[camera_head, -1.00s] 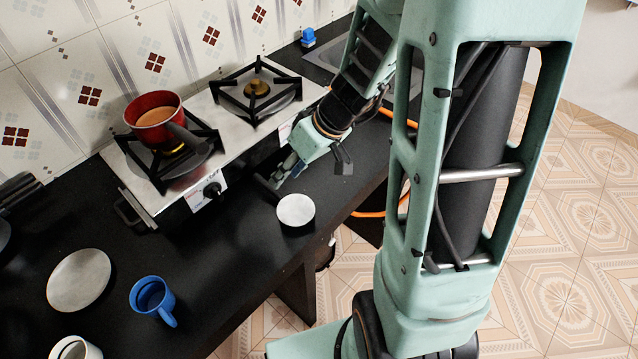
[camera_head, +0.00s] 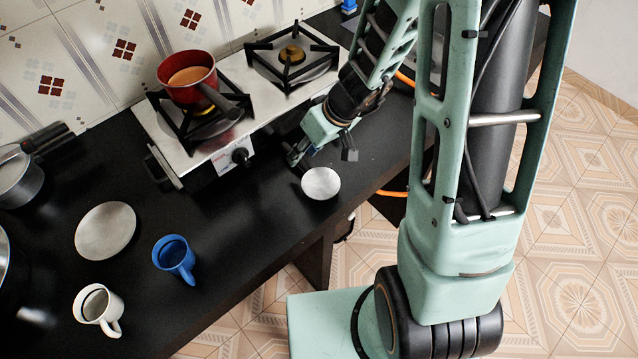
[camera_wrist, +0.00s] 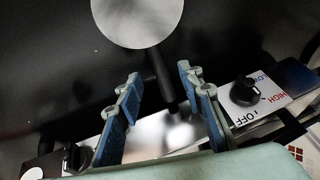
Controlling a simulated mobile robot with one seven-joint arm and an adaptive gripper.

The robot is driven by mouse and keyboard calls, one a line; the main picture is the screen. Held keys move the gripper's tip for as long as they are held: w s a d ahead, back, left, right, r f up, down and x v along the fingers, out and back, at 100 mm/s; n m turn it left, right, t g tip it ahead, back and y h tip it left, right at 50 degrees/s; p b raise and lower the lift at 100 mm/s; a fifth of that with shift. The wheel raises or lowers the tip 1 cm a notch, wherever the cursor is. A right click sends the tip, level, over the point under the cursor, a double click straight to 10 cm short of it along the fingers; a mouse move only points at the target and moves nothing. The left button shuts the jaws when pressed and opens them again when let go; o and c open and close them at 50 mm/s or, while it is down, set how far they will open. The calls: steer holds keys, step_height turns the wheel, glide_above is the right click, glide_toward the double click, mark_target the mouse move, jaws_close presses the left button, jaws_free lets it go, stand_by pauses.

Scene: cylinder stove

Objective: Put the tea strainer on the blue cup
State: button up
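In the wrist view my gripper (camera_wrist: 160,75) is open, a blue-padded finger on each side of the handle, with gaps to both. The blue cup (camera_head: 172,256) stands upright on the counter at the left, its handle toward the lower right.
A white cup (camera_head: 99,308) and a pale plate (camera_head: 105,231) are near the blue cup. The stove (camera_head: 213,137) holds a red pan (camera_head: 187,79) on its left burner. Pots (camera_head: 18,178) stand at the far left. The counter between blue cup and strainer is clear.

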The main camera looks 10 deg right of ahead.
steer(key=shift+x, duration=1.45)
jaws_close()
